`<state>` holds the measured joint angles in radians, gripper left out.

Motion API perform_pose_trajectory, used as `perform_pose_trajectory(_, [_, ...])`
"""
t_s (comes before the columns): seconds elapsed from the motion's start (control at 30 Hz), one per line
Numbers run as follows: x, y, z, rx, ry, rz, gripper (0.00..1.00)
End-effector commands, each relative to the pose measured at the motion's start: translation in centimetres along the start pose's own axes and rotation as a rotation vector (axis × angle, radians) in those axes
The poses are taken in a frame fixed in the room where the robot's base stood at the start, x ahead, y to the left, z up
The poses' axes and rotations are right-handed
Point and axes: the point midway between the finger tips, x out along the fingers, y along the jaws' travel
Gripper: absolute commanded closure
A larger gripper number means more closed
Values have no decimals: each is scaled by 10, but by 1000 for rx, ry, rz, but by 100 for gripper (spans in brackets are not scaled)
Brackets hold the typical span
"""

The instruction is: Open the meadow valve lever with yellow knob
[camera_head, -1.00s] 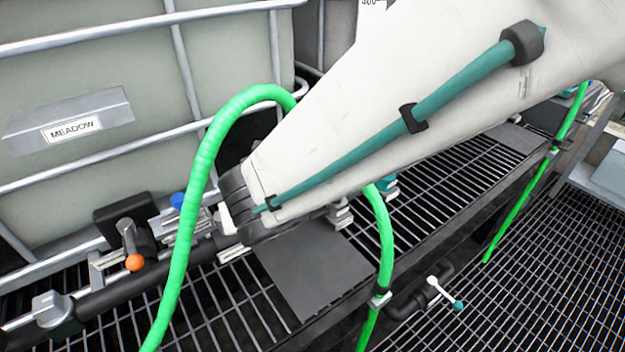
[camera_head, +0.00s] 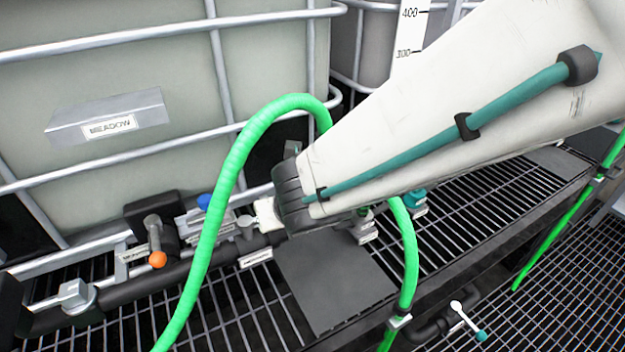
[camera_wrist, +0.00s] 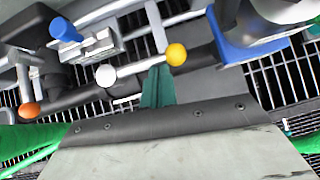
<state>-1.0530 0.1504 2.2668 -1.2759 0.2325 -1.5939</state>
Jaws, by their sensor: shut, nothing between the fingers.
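The yellow knob (camera_wrist: 176,54) shows in the wrist view, just beyond and slightly right of my gripper's teal fingertips (camera_wrist: 158,72). The fingers are shut and empty. I cannot tell whether they touch the knob. A pale rod (camera_wrist: 156,27) runs down toward the knob, close to a dark pipe. In the head view, my arm hides the yellow knob and my fingers. The tote labelled MEADOW (camera_head: 110,126) stands at the left, with pipework along its foot.
An orange-knobbed lever (camera_head: 157,259) and a blue knob (camera_head: 204,201) sit left of my arm. A green hose (camera_head: 232,172) arches in front of the tote, close to my wrist. A blue fitting (camera_wrist: 240,45) is right of the yellow knob. Metal grating (camera_head: 560,265) lies at the right.

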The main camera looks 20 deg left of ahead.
Motion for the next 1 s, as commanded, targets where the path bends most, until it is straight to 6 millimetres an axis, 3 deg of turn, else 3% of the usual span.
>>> perform_pose_trajectory(0.37, [-13, -2, -9, -2, -1, 2, 100])
perform_pose_trajectory(0.5, [-33, -4, -20, -6, -4, 7, 100])
perform_pose_trajectory(1.0, [-115, -16, -20, 3, -3, -1, 100])
